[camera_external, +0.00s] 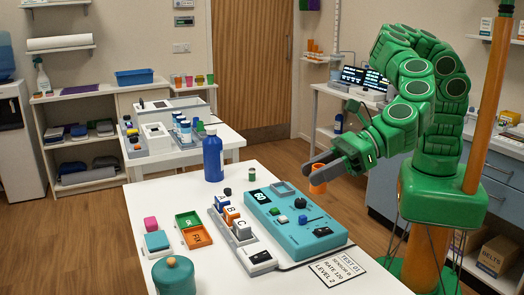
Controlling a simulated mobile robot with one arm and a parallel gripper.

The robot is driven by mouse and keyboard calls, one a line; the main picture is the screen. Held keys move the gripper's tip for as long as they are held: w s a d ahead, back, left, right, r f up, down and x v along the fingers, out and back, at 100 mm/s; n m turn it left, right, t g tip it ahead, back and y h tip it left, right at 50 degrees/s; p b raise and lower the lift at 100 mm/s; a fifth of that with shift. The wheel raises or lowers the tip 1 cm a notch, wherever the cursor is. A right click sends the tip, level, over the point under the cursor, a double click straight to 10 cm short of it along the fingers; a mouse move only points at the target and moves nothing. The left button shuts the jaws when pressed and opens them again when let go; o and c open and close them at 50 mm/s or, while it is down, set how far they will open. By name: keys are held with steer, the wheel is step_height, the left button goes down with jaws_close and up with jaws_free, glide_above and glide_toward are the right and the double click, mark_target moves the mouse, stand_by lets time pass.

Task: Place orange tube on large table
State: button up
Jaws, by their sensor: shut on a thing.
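My gripper (313,175) is shut on the orange tube (318,181), a short upright orange cylinder. I hold it in the air. In the picture it is just right of the far right edge of the large white table (150,197), with the floor behind it. I cannot tell its exact height or whether it is over the table. The grey fingers hide part of the tube.
The table holds a teal device panel (305,240), a rack of lettered blocks (235,225), a blue bottle (213,158), small trays (189,220), a teal jar (174,276) and a printed card (338,272). Bare tabletop shows at its far left and front right.

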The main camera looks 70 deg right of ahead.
step_height(320, 180, down, 25)
steer(key=shift+r, duration=0.1)
stand_by(1.2)
steer(key=o, duration=1)
steer(key=shift+v, duration=6)
steer(key=shift+w+r, duration=0.1)
steer(key=shift+r, duration=0.05)
